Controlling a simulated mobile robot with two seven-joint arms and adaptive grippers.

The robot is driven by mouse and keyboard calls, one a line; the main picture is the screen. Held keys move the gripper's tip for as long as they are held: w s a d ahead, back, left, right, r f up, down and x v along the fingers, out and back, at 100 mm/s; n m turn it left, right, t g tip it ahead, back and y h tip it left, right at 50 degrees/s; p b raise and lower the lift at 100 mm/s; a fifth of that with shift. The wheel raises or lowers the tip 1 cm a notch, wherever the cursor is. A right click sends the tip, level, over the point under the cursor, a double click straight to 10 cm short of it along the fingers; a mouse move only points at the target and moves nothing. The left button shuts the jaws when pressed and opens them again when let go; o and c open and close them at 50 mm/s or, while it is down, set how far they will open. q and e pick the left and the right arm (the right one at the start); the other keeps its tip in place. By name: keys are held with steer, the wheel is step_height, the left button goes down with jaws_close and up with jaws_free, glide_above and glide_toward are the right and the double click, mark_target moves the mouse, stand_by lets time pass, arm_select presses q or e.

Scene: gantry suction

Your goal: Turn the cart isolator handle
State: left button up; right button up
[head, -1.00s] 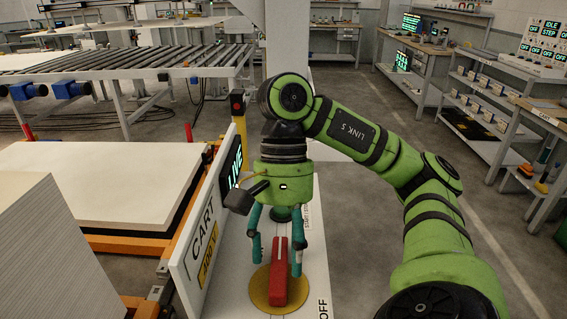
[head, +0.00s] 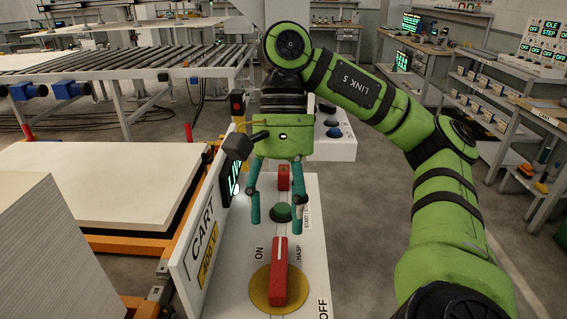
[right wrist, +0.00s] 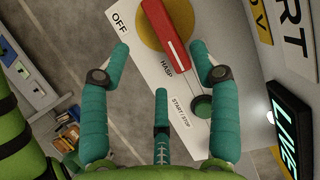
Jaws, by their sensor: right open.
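The red isolator handle (head: 281,275) sits on a yellow round plate (head: 258,284) on the cart's white panel (head: 313,260). It lies lengthwise along the panel, with ON printed beyond it to the left and OFF near the panel's right edge. In the right wrist view the handle (right wrist: 165,32) is at the top, partly cut off. My right gripper (head: 277,217) is open and empty, above and beyond the handle, near the green START/STOP button (head: 281,212). Its teal fingers (right wrist: 163,90) are apart from the handle. My left gripper is not in view.
A CART sign board (head: 202,240) stands along the panel's left side, with a lit LIVE display (head: 235,178) near my gripper. A smaller red block (head: 284,177) is behind the button. White sheet stacks (head: 100,185) are at left. Open floor lies right.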

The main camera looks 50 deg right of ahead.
steer(key=shift+v, duration=1.65)
